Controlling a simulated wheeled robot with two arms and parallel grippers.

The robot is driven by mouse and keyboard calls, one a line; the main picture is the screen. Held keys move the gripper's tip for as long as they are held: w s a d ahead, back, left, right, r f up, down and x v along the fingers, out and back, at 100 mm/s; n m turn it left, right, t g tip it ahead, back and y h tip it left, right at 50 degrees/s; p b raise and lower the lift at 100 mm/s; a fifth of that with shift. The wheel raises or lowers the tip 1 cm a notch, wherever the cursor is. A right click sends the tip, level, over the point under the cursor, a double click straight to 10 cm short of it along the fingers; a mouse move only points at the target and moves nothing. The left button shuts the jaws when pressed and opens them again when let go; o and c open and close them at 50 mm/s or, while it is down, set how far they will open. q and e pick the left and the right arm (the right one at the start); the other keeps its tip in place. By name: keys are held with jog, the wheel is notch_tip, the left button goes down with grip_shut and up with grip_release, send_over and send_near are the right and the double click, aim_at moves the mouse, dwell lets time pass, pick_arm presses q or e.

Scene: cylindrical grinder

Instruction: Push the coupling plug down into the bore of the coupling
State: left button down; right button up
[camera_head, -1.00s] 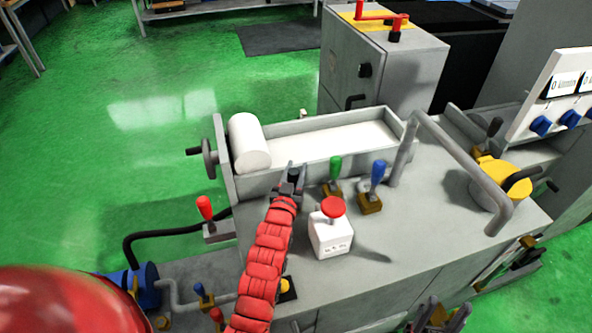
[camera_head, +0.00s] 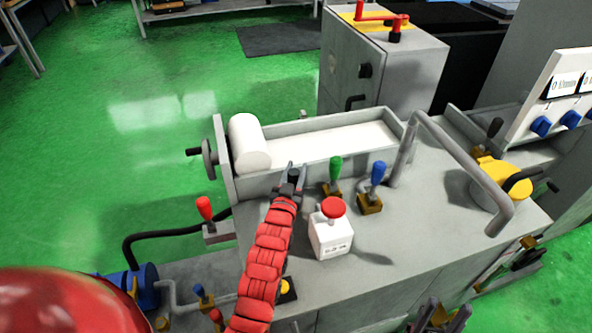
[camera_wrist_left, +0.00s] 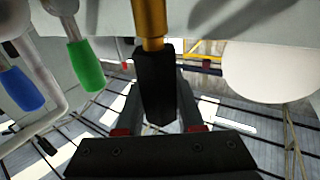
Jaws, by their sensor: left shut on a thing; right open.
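My left gripper (camera_head: 291,180) is at the machine top, just in front of the white roller trough. In the left wrist view its fingers (camera_wrist_left: 160,100) are shut on a dark tapered piece, likely the coupling plug (camera_wrist_left: 154,85). A brass cylinder, likely the coupling (camera_wrist_left: 150,22), meets the end of this piece, in line with it. I cannot see into the bore or tell how deep the plug sits. In the head view the fingers hide most of both. My right gripper (camera_head: 440,318) is open and empty at the bottom edge, low beside the machine front.
Close to the right of my left gripper stand a green lever (camera_head: 336,170), a blue lever (camera_head: 376,175) and a white box with a red button (camera_head: 333,207). The white roller (camera_head: 248,143) lies behind. A grey bent pipe (camera_head: 465,165) arches over the right side.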

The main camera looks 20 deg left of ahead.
pick_arm(q)
jog(key=shift+f, duration=0.2)
dwell(0.5)
jog(key=shift+f+b, duration=0.35)
jog(key=shift+b, duration=0.05)
jog(key=shift+f+b, duration=0.65)
jog(key=shift+f, duration=0.55)
jog(key=shift+c, duration=2.2)
grip_release()
jog(key=shift+f, duration=0.1)
jog(key=shift+s, duration=0.1)
